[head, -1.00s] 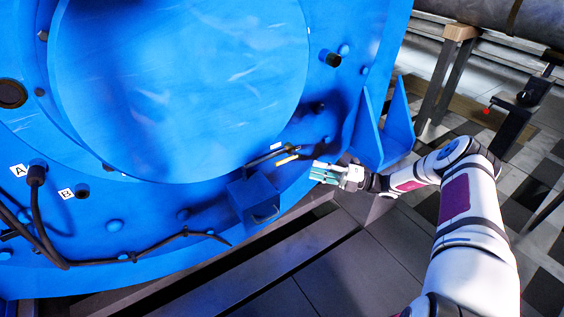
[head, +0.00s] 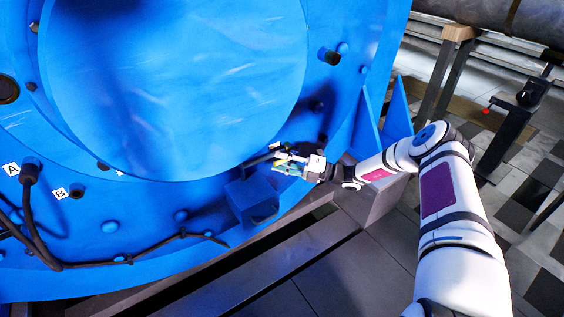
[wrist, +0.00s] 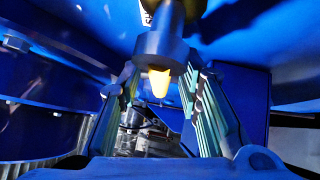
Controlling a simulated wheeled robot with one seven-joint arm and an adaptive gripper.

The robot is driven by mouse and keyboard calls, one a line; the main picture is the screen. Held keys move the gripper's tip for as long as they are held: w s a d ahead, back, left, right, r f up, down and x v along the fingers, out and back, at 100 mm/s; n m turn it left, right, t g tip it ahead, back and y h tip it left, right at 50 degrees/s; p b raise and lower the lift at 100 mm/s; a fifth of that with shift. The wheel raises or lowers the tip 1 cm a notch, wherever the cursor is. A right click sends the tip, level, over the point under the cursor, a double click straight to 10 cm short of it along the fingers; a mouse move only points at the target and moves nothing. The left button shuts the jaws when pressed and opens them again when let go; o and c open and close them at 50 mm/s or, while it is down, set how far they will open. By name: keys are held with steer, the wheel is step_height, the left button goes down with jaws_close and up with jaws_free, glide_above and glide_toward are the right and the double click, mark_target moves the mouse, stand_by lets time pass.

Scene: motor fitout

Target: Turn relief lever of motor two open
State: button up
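The relief lever (head: 260,159) is a dark bar on the lower right of the big blue motor, just above a blue box (head: 247,202). My gripper (head: 287,165) is at the lever's right end and covers part of it in the head view. In the wrist view a grey collar (wrist: 162,46) with a yellow tip (wrist: 159,82) points toward the camera, seemingly the lever's end. The two green-padded fingers of my gripper (wrist: 160,112) stand apart on either side below it. I cannot tell whether they touch it.
The motor (head: 180,80) fills the left and middle. Cables and plugs marked A and B (head: 58,193) lie at lower left. A blue bracket (head: 395,115) stands right of my gripper. Dark floor panels (head: 300,255) lie below.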

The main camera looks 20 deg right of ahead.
jaws_close()
